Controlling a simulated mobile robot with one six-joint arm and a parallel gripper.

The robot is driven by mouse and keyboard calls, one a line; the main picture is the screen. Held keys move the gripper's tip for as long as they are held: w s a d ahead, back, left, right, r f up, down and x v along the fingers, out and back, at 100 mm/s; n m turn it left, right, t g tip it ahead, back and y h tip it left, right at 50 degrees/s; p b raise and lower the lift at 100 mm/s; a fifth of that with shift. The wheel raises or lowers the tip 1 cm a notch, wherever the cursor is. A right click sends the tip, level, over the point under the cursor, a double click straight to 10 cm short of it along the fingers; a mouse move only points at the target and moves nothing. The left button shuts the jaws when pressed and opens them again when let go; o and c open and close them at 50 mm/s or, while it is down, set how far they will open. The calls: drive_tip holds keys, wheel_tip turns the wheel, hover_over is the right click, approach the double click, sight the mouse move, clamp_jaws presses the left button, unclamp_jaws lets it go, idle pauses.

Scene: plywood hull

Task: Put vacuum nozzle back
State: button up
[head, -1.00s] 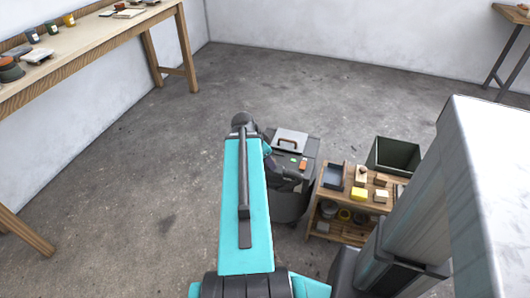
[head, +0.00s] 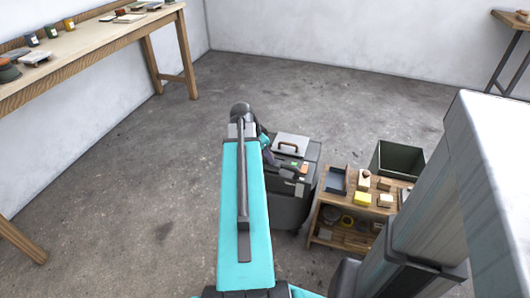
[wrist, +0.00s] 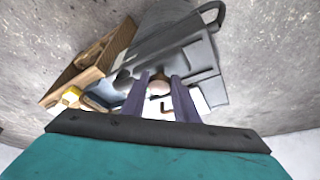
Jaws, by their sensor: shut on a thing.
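The vacuum (head: 281,207) is a dark grey canister on the floor, with a pale lid, a brown handle and small green and orange marks on top. My gripper (head: 294,170) is over its top, partly hidden by my arm. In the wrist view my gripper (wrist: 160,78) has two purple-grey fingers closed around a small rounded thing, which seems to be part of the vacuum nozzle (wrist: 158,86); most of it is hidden. The vacuum also fills the wrist view's upper middle (wrist: 165,38). I cannot tell whether the nozzle touches the vacuum.
A low wooden cart (head: 322,222) stands right of the vacuum, holding a dark tray (head: 335,181), a yellow block (head: 361,198) and small items. An open dark green bin (head: 399,160) is behind it. A workbench (head: 95,50) runs along the left wall. The floor behind is clear.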

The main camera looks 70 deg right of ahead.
drive_tip(key=w+d, duration=0.2)
drive_tip(key=d, duration=0.3)
drive_tip(key=shift+w+d+f, duration=0.15)
drive_tip(key=shift+w+f, duration=0.15)
drive_tip(key=shift+w, duration=0.1)
drive_tip(key=shift+f+b, duration=0.45)
drive_tip(key=shift+f, duration=1.25)
drive_tip(key=shift+f, duration=0.15)
drive_tip(key=o, duration=0.9)
drive_tip(key=shift+o, duration=0.2)
drive_tip(key=p+v, duration=0.1)
drive_tip(key=v, duration=1.1)
